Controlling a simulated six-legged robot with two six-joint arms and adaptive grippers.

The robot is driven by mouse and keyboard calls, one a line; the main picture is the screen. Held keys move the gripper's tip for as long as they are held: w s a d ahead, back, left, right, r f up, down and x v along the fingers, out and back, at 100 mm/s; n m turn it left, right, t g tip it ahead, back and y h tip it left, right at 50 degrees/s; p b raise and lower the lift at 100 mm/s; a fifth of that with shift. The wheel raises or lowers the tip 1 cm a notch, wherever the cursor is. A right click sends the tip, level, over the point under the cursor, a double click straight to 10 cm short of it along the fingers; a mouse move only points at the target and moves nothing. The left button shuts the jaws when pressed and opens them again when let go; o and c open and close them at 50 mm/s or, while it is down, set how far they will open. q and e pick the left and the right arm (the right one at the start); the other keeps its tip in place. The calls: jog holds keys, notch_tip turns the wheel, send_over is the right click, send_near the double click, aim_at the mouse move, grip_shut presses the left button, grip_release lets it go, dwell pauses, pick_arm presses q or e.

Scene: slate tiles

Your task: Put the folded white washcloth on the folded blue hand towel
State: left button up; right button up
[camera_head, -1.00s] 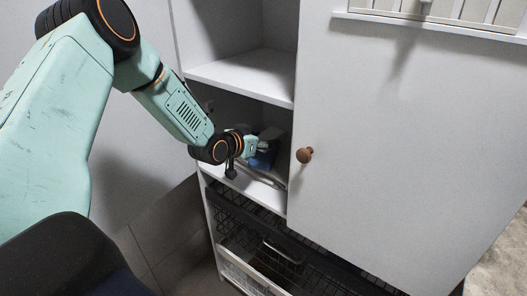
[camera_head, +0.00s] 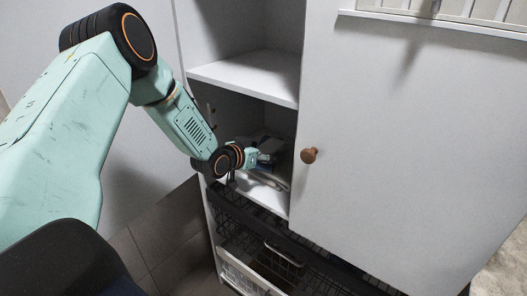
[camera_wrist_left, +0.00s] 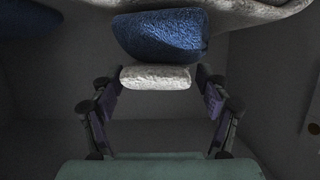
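My left gripper (camera_head: 262,158) reaches into the middle compartment of the white cabinet. In the left wrist view its fingers (camera_wrist_left: 158,78) stand wide apart, one at each end of the small folded white washcloth (camera_wrist_left: 155,77), and look shut on it. The folded blue hand towel (camera_wrist_left: 160,35) shows just beyond the washcloth, which overlaps its near edge in the picture. I cannot tell whether the two touch. In the head view the gripper largely hides both cloths. My right gripper is not in view.
A pale cloth (camera_wrist_left: 240,12) lies beyond the blue towel, and something dark blue (camera_wrist_left: 28,14) shows at upper left. The shelf above (camera_head: 250,76), the cabinet's side wall and the door with a wooden knob (camera_head: 309,155) bound the space. Wire baskets (camera_head: 285,262) sit below.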

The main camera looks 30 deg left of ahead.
pick_arm(q)
jog(key=shift+d+r, duration=0.15)
jog(key=shift+d, duration=0.1)
jog(key=shift+a+r, duration=0.15)
jog(key=shift+r, duration=0.1)
jog(key=p+v, duration=0.6)
jog(key=v, duration=0.6)
jog(key=shift+f, duration=0.1)
